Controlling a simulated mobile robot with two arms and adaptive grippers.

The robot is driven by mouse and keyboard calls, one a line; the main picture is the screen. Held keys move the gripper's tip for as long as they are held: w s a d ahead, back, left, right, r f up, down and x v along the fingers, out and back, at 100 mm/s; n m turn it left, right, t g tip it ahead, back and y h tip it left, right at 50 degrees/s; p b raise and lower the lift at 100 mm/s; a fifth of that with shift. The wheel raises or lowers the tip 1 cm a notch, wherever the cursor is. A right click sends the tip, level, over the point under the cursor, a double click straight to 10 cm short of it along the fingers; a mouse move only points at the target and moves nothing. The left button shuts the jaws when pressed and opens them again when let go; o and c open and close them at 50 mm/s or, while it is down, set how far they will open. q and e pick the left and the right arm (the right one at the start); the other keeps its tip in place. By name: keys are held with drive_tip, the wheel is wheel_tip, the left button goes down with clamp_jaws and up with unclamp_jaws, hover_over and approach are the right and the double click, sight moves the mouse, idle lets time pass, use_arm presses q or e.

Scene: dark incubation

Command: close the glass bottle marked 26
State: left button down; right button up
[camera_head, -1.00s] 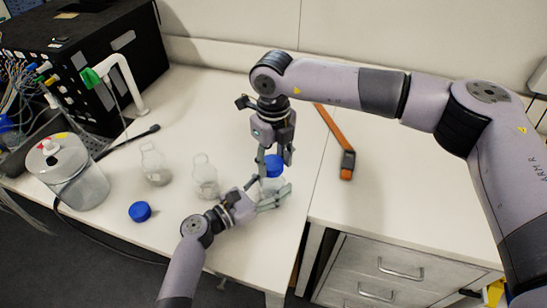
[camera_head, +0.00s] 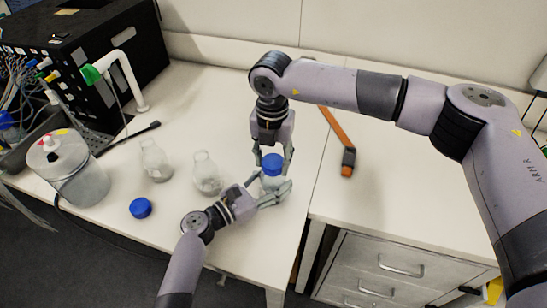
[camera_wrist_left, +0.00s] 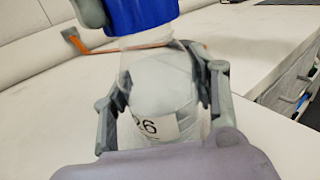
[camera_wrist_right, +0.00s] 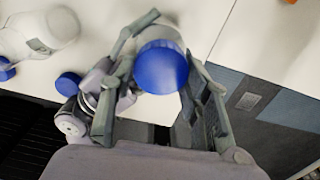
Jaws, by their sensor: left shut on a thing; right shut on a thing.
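The glass bottle marked 26 (camera_wrist_left: 150,90) stands upright near the table's front right edge, its label partly visible between my left fingers. It also shows in the head view (camera_head: 270,183). My left gripper (camera_head: 274,194) is shut on the bottle's body from the side. A blue cap (camera_head: 272,163) sits on the bottle's mouth; whether it is screwed tight I cannot tell. My right gripper (camera_head: 273,157) points down from above and is shut on this cap, a finger on either side. The cap shows from above in the right wrist view (camera_wrist_right: 161,67).
Two open clear bottles stand to the left, one near (camera_head: 206,174) and one farther left (camera_head: 155,160). A loose blue cap (camera_head: 140,208) lies near the front edge. A lidded clear container (camera_head: 75,175) stands far left. An orange-and-black tool (camera_head: 340,142) lies to the right.

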drive_tip(key=m, duration=0.6)
drive_tip(key=shift+w+a, duration=0.1)
drive_tip(key=shift+a, duration=0.05)
drive_tip(key=m, duration=0.3)
drive_tip(key=shift+m, duration=0.4)
drive_tip(key=m, duration=0.5)
drive_tip(key=shift+w+m, duration=0.15)
drive_tip(key=shift+m, duration=0.15)
drive_tip(key=m, duration=0.3)
drive_tip(key=shift+w, duration=0.1)
drive_tip(key=o, duration=0.8)
